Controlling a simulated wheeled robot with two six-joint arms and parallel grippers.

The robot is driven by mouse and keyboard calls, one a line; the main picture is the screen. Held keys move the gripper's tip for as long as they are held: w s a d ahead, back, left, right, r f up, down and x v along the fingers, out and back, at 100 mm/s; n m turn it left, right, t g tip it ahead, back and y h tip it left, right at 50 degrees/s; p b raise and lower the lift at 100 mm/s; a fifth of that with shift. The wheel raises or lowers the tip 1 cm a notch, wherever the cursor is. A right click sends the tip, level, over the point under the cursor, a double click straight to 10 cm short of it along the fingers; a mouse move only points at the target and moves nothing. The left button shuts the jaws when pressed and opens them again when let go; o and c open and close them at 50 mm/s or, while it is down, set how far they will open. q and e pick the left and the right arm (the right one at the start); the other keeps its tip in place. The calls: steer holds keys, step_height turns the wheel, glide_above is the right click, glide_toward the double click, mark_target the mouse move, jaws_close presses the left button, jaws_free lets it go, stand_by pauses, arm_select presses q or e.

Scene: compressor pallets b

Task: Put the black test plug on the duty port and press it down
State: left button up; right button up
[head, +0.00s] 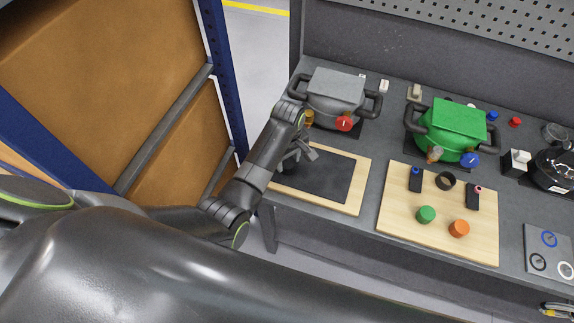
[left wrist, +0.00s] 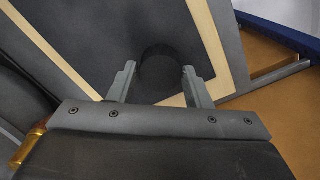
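My left gripper (head: 300,154) is low over the dark pad of the left wooden board, in front of the grey compressor (head: 337,88). In the left wrist view my gripper (left wrist: 160,76) is open, its two fingers apart. A dark round shape (left wrist: 160,62), apparently the black test plug, shows between and just beyond the fingers. It blends into the dark pad, and I cannot tell whether either finger touches it. The head view does not show it clearly. The grey compressor has a brass fitting (head: 309,117) and a red knob (head: 344,124). I cannot tell which is the duty port.
The left board (head: 352,203) has a pale wooden rim. A second board (head: 397,226) holds a black ring (head: 446,181), a green cap (head: 426,214) and an orange cap (head: 459,228). A green compressor (head: 455,124) stands behind it. A shelf rack (head: 222,75) is at left.

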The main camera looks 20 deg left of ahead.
mark_target(287, 163)
arm_select(q)
steer(key=c, duration=0.5)
steer(key=shift+r+p, duration=0.95)
steer(key=shift+r, duration=1.55)
steer(key=shift+s, duration=0.15)
